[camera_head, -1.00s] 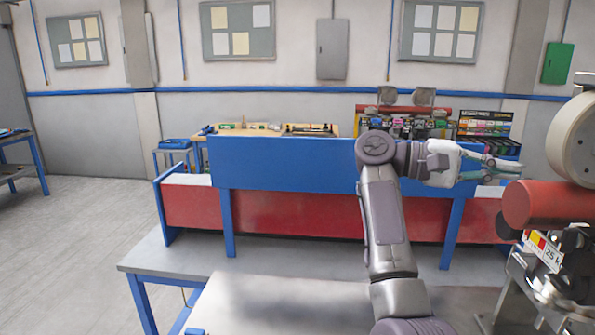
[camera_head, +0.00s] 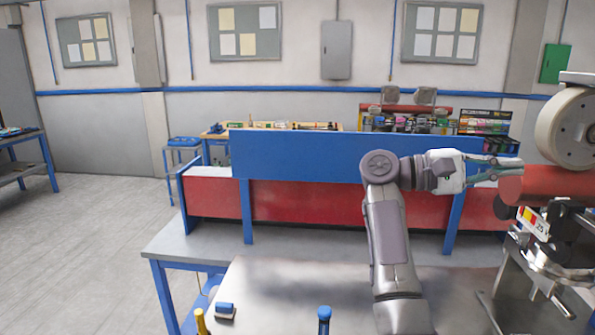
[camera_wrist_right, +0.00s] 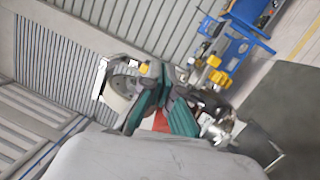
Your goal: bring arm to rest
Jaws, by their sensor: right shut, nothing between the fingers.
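My right arm rises from the bottom of the head view and bends at the elbow toward the right. My right gripper (camera_head: 487,173) is at its end, in front of the blue and red bench. It is shut and empty, pointing right toward a red cylinder on the machine. In the right wrist view its green fingers (camera_wrist_right: 160,113) show close together, with nothing held between them. My left gripper is in neither view.
A machine with a red cylinder (camera_head: 540,186) and a pale wheel (camera_head: 577,127) stands close at the right. A grey worktable (camera_head: 300,285) is in front, bearing a blue-topped object (camera_head: 324,316), a small blue block (camera_head: 225,310) and a yellow object (camera_head: 201,321). Open floor lies at left.

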